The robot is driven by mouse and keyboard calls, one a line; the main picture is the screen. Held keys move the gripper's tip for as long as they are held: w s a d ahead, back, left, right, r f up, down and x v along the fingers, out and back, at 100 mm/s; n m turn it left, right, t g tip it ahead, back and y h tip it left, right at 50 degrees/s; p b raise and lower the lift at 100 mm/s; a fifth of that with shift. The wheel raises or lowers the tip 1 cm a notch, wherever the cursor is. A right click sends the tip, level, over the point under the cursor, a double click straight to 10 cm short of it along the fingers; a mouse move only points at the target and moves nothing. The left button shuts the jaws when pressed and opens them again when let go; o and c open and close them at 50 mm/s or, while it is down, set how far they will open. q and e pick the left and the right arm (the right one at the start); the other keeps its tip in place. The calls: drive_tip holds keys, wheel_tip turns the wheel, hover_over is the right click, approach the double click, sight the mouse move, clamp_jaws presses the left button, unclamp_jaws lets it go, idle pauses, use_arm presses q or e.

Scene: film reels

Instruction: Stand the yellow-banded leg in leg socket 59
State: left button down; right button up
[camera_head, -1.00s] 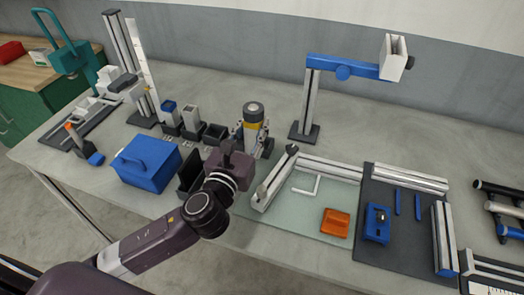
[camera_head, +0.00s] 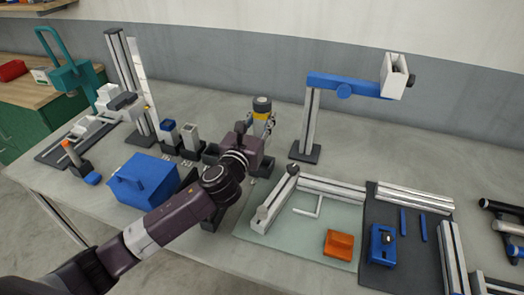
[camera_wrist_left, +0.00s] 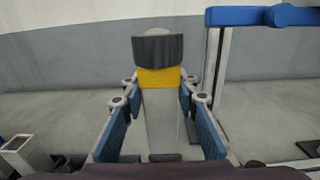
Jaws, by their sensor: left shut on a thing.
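My left gripper (camera_head: 262,126) is shut on the yellow-banded leg (camera_head: 261,106). The leg is a pale upright post with a yellow band and a dark cap on top. In the left wrist view the leg (camera_wrist_left: 160,115) stands upright between the two blue-padded fingers of the gripper (camera_wrist_left: 160,112). My arm hides the leg's lower end in the head view. Dark block-like holders (camera_head: 211,152) stand just left of the gripper. I cannot read any socket number. My right gripper is not in view.
A blue box (camera_head: 145,181) stands at left. A tall stand with a blue arm (camera_head: 311,120) rises right of the gripper. Pale profiles (camera_head: 332,186) and an orange block (camera_head: 339,244) lie on a greenish mat. The table behind the gripper is clear.

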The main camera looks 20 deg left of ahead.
use_arm(q)
wheel_tip(320, 180, down, 7)
drive_tip(key=shift+r+b, duration=0.1)
drive_tip(key=shift+b, duration=0.5)
wheel_tip(320, 180, down, 4)
drive_tip(key=shift+b, duration=0.6)
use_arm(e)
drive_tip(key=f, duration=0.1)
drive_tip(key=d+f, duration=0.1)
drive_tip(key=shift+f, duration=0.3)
use_arm(q)
drive_tip(key=c, duration=2)
unclamp_jaws()
drive_tip(key=o, duration=0.5)
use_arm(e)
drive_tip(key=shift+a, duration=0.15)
use_arm(q)
drive_tip(key=shift+s, duration=0.1)
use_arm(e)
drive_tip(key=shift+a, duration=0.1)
